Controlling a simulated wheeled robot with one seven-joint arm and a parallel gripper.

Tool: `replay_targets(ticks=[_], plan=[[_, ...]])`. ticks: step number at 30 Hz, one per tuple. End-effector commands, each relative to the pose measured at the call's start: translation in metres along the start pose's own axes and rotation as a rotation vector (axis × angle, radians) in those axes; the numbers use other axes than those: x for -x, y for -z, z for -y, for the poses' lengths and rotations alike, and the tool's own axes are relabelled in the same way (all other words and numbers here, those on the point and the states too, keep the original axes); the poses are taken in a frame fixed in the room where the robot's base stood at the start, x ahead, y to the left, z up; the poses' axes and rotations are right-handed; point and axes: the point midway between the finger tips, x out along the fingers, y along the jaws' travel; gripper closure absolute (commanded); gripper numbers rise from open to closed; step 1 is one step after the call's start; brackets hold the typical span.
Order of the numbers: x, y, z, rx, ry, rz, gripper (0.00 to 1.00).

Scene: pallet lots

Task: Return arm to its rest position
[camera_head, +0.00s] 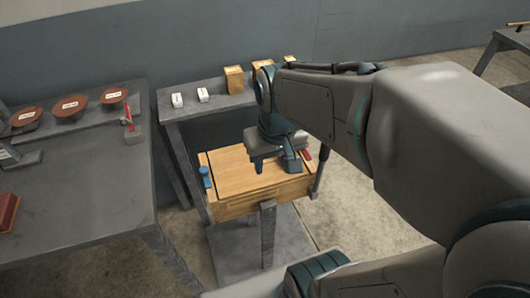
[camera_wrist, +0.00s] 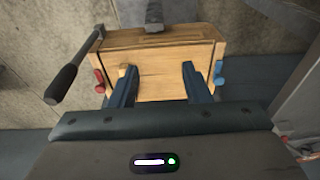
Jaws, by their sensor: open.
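My arm reaches from the right across the head view. My gripper (camera_head: 274,163) points down over a wooden crate-like box (camera_head: 237,177). In the wrist view the two dark fingers of my gripper (camera_wrist: 158,78) are spread apart, with the box's wooden top (camera_wrist: 158,62) showing between them. I see nothing held between the fingers. Whether the fingertips touch the box cannot be told. My gripper and wrist hide part of the box's right side in the head view.
A grey table (camera_head: 85,195) at left bears several brown bowls (camera_head: 70,107). A narrow grey shelf (camera_head: 215,103) along the wall holds small white items (camera_head: 203,95) and wooden blocks (camera_head: 234,79). A dark-handled lever (camera_wrist: 64,82) stands beside the box. Blue (camera_head: 205,176) and red (camera_head: 307,155) knobs sit at its sides.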

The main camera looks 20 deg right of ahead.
Motion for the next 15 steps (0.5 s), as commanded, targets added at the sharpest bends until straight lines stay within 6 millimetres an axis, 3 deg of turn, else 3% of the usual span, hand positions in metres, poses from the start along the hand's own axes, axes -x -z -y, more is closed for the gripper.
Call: replay_targets(ticks=[5,15], plan=[[-0.001,-0.025,0.008,0.002,0.005,-0.022,0.57],[-0.001,-0.027,0.009,0.000,0.005,-0.025,0.57]])
